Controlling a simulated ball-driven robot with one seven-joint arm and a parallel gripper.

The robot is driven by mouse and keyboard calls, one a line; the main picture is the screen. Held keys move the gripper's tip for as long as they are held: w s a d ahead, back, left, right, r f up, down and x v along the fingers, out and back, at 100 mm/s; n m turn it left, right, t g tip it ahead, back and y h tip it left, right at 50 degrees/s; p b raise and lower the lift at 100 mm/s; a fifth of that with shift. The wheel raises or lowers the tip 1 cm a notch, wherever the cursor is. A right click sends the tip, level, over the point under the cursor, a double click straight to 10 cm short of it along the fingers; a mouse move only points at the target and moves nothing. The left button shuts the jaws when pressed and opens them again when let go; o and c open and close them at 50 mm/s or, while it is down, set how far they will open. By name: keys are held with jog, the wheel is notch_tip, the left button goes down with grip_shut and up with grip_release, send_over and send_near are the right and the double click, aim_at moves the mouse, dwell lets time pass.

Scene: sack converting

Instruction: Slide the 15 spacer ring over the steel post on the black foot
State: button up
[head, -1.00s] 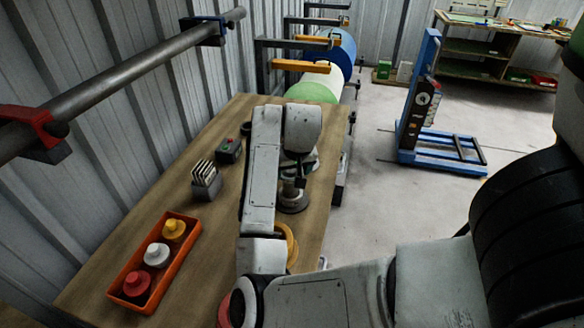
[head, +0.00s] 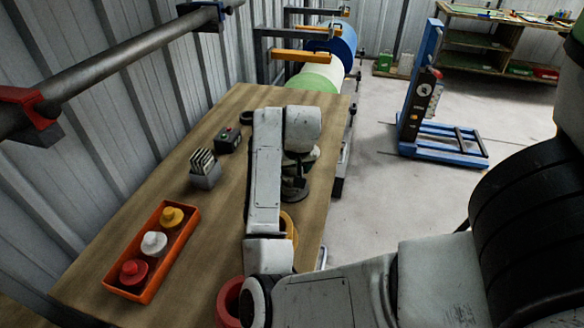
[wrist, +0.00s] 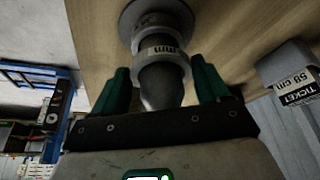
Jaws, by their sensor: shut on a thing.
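My gripper (wrist: 160,75) points down over the bench, its green fingers shut on a pale grey spacer ring (wrist: 160,49). The ring's label ends in "mm"; its number is not readable. A dark, rounded shaft, apparently the steel post (wrist: 161,88), shows through the ring on the camera side, so the ring appears to be around it. The round foot (wrist: 128,20) lies beyond the ring in the wrist view. In the head view the dark foot (head: 295,194) is below my gripper (head: 298,178); my arm hides most of the post and ring.
A yellow ring (head: 290,229) and a red ring (head: 226,304) lie partly behind my arm. An orange tray (head: 124,292) holds red, white and yellow pieces. A grey card holder (head: 206,180) and a small dark box (head: 226,143) stand on the bench left of my arm.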

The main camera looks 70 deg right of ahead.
jog(key=o, duration=1.2)
jog(key=shift+r, duration=0.1)
jog(key=v, duration=1)
jog(key=shift+a+r+p, duration=0.15)
jog(key=shift+r+p, duration=0.1)
jog(key=shift+p, duration=0.05)
jog(key=shift+s, duration=0.1)
